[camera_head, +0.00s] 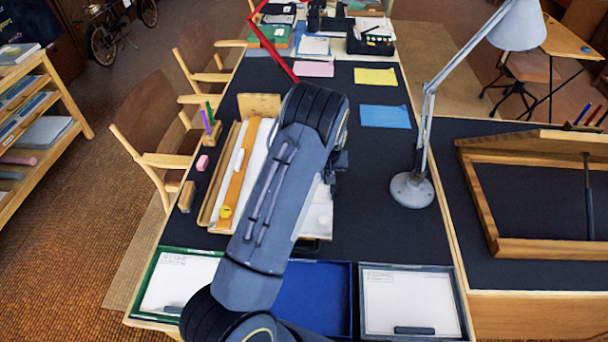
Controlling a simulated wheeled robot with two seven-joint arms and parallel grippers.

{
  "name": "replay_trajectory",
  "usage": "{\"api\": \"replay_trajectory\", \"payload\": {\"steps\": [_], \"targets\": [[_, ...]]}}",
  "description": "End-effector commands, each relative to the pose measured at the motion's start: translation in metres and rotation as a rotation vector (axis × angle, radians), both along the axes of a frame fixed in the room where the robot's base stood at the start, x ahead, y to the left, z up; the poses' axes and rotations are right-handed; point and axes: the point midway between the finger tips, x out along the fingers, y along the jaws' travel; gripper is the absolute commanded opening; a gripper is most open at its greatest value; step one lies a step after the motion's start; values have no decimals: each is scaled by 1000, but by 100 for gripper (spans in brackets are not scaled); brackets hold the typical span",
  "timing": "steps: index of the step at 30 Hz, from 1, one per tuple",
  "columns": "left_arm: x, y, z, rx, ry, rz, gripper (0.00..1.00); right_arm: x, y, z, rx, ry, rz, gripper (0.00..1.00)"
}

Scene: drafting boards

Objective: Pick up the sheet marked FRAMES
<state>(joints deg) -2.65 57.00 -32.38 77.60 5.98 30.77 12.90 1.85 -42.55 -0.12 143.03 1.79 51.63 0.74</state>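No marking that I can read as FRAMES shows. A white sheet (185,277) with small print at its upper left lies in the green-rimmed tray (150,268) at the front left. Another white sheet (408,300) with small print lies in the grey tray (462,300) at the front right. A small dark bar rests near the front edge of each sheet. The blue tray (325,295) between them shows a bare floor where visible. My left arm crosses the middle and hides its gripper's fingers. My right gripper is out of view.
A drawing board (207,222) with white paper and a wooden ruler (240,180) lies partly under my arm. A lamp (411,190) stands to its right. Pink, yellow and blue papers (386,117) lie farther back. Dark table is clear between lamp and trays.

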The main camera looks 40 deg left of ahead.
Motion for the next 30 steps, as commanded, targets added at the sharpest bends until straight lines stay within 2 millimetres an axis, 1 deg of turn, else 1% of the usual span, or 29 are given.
{"api": "replay_trajectory", "payload": {"steps": [19,30], "targets": [[0,0,15,0,0,0,0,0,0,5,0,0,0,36],[-2,4,43,0,0,0,0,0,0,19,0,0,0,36]]}}
